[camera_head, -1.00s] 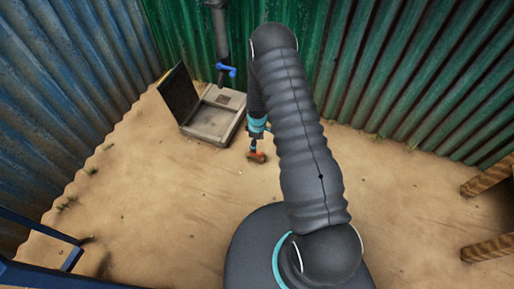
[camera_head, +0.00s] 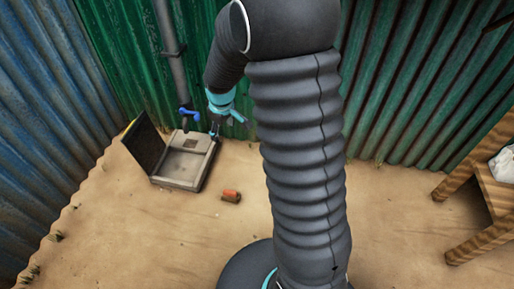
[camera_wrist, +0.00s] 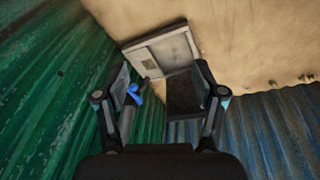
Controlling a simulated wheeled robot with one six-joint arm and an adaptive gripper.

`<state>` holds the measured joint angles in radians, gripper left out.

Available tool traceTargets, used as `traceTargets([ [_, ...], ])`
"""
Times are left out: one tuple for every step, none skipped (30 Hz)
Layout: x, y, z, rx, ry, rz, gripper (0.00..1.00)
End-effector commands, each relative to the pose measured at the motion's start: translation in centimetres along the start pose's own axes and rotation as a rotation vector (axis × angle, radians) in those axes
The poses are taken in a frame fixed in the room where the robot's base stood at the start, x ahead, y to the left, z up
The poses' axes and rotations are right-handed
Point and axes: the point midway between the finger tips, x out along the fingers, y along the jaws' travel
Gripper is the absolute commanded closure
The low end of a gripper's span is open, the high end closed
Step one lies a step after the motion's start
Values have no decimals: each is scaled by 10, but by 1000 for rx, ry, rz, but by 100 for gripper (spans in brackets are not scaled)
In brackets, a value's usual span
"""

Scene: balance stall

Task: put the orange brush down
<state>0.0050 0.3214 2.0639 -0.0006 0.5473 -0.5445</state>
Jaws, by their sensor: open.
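The orange brush (camera_head: 231,196) lies on the sandy ground in the head view, to the right of and nearer than an open grey case. Nothing holds it. My gripper (camera_head: 215,128) is raised above the ground near the green wall, up and to the left of the brush and apart from it. In the wrist view my gripper (camera_wrist: 162,82) has its two fingers spread wide with nothing between them. I cannot make out the brush in the wrist view.
The open case (camera_head: 186,162) with a dark lid stands on the ground by the corner; it also shows in the wrist view (camera_wrist: 163,50). A pipe with a blue tap (camera_head: 189,115) runs down the green wall. A wooden table (camera_head: 486,205) stands at right. Sand around the brush is clear.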

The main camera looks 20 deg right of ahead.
Motion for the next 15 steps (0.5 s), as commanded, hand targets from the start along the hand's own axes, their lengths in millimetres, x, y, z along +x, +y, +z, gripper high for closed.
traceTargets([
  [-24, -3, 4, 25, 19, 11, 31],
  [-36, -5, 8, 40, 26, 15, 31],
  [-51, -8, 13, 62, 36, 20, 31],
  [-62, -10, 17, 78, 44, 24, 31],
  [-73, -13, 21, 95, 51, 27, 31],
  [-87, -17, 27, 116, 62, 32, 31],
  [-97, -20, 32, 132, 70, 36, 31],
  [-107, -23, 36, 148, 77, 39, 31],
  [-120, -27, 43, 169, 88, 43, 31],
  [-129, -30, 49, 186, 95, 45, 31],
  [-138, -34, 54, 201, 103, 48, 31],
  [-149, -38, 62, 223, 115, 52, 31],
  [-157, -42, 68, 239, 122, 54, 31],
  [-165, -46, 74, 255, 131, 57, 31],
  [-175, -51, 82, 277, 142, 60, 31],
])
